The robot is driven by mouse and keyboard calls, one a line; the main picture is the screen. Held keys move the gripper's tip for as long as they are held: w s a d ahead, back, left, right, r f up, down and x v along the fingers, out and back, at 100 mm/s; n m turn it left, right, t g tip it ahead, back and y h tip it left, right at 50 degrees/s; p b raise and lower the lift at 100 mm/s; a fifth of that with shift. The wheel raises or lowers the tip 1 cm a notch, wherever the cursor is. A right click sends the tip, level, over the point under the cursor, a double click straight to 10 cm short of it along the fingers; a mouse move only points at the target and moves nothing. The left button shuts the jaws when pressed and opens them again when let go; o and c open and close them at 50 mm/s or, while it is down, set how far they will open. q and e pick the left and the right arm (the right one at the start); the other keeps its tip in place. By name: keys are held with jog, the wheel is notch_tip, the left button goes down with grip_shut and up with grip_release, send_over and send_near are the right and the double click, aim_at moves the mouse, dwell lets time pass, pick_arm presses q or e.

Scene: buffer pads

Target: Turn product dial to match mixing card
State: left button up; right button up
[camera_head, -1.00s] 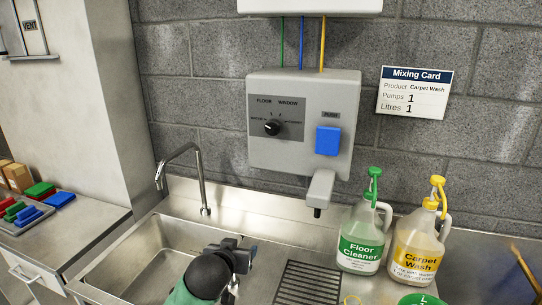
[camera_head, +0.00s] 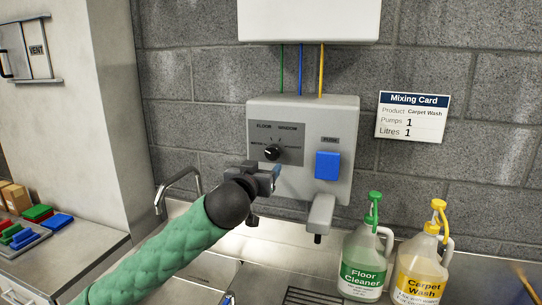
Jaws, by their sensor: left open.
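The grey dispenser (camera_head: 342,140) hangs on the block wall. Its black product dial (camera_head: 272,153) sits on a dark panel with FLOOR and WINDOW printed above; the side labels are too small to read. A blue PUSH button (camera_head: 327,165) is at its right. The mixing card (camera_head: 412,117) on the wall reads Product Carpet Wash, Pumps 1, Litres 1. My left gripper (camera_head: 276,178) is open and empty, just below the dial and in front of the dispenser's lower left. I cannot tell whether it touches the dispenser. My right gripper is not in view.
A spout (camera_head: 320,215) sticks out below the button. A green-capped Floor Cleaner jug (camera_head: 364,262) and a yellow-capped Carpet Wash jug (camera_head: 418,272) stand at the right. The tap (camera_head: 174,184) rises left of my arm. Coloured pads lie on the left counter.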

aim_at(272, 154)
pick_arm(q)
jog(key=p+x, duration=0.1)
jog(key=x, duration=0.1)
jog(key=p+x, duration=0.1)
jog(key=x, duration=0.1)
jog(key=r+p+x, duration=0.1)
jog(key=x, duration=0.1)
jog(key=shift+w+d+r, duration=0.1)
jog(key=shift+w+r, duration=0.05)
jog(key=shift+w, duration=0.2)
jog(key=shift+w+d+f+p, duration=0.2)
jog(key=shift+w+p, duration=0.2)
jog(key=shift+w, duration=0.2)
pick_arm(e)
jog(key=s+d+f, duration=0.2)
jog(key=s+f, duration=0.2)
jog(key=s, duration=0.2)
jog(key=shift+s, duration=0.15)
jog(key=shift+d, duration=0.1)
pick_arm(q)
jog(key=c, duration=1)
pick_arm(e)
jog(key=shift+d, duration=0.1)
